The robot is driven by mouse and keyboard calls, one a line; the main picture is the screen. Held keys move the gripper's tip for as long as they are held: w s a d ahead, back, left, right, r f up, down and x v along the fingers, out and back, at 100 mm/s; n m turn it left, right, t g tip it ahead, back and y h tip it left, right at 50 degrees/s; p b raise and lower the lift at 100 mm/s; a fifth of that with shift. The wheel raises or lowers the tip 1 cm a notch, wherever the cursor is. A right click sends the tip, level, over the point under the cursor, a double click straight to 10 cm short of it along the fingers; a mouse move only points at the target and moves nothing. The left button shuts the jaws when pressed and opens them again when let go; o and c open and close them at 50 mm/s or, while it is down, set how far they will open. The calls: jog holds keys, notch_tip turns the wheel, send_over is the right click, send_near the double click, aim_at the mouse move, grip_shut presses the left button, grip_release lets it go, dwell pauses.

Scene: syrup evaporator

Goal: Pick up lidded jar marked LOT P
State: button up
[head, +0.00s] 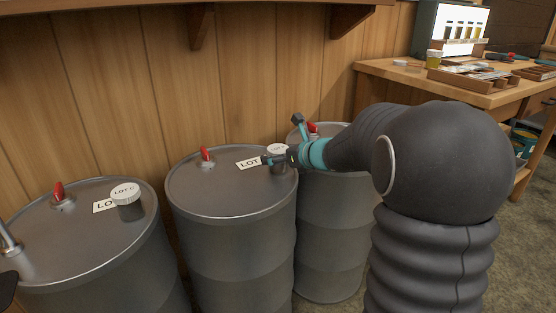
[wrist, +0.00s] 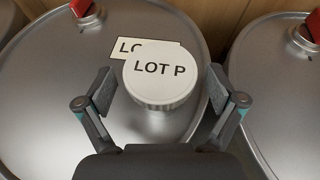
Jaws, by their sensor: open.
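The lidded jar marked LOT P (wrist: 160,72) has a round white lid and stands upright on top of the middle drum (wrist: 60,110). In the head view its white lid (head: 277,148) and dark body show near the right side of the middle drum's top (head: 215,195), partly hidden by my gripper. My gripper (wrist: 161,92) is open, with one finger on each side of the jar in the wrist view. A gap shows between each finger and the lid. In the head view my gripper (head: 279,159) reaches in from the right at jar height.
A similar jar (head: 129,204) stands on the left drum (head: 75,250), its last letter unclear. A label card (head: 248,163) lies behind the LOT P jar. Red-handled bungs (head: 206,155) rise from the drums. A third drum (head: 325,235) stands close right; a wooden workbench (head: 400,75) is beyond.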

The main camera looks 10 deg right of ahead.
jog(key=shift+w+a+f, duration=0.2)
jog(key=shift+w, duration=0.2)
jog(key=c, duration=1.4)
jog(key=shift+c, duration=0.2)
